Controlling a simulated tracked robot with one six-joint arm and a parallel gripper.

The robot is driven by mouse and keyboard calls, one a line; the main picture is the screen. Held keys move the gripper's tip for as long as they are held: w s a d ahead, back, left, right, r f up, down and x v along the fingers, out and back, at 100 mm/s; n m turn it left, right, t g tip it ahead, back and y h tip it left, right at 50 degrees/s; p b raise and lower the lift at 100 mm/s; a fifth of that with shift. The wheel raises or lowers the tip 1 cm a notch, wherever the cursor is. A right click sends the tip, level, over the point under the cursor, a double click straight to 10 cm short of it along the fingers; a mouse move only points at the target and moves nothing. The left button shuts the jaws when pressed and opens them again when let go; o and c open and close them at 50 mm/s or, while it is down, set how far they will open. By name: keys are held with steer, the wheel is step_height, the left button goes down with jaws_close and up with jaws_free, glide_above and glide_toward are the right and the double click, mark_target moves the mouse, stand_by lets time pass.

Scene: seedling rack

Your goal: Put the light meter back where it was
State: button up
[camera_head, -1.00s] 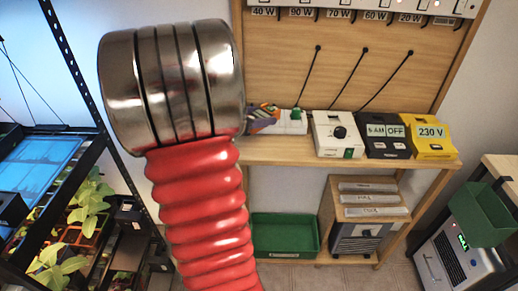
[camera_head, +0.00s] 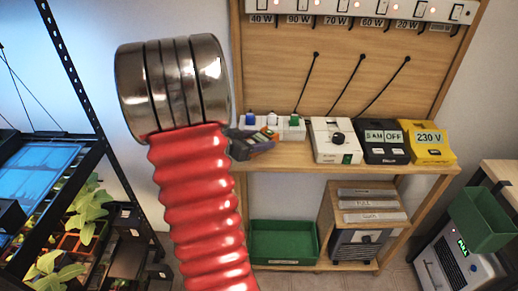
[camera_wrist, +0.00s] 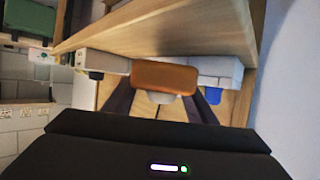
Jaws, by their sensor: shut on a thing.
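An orange block-like thing, which I take for the light meter (camera_wrist: 165,77), sits between the two dark fingers of my gripper (camera_wrist: 162,100) in the wrist view. A pale rounded part shows at its lower edge there. In the head view my gripper (camera_head: 252,147) is at the left front of the wooden shelf (camera_head: 300,158), shut on the meter. A small orange patch of the meter (camera_head: 268,132) shows there; the rest is hidden by the gripper. I cannot tell whether the meter touches the shelf.
Small white units with blue, white and green knobs (camera_head: 293,126) stand behind my gripper. A white box (camera_head: 335,142), a black box (camera_head: 385,143) and a yellow box (camera_head: 427,143) fill the shelf's right. A green tray (camera_head: 284,241) lies below. A plant rack (camera_head: 75,135) stands left.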

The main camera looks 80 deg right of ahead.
steer(key=shift+f, duration=1.55)
steer(key=shift+f, duration=0.1)
steer(key=o, duration=1.3)
steer(key=shift+o, duration=0.2)
steer(key=v, duration=1.2)
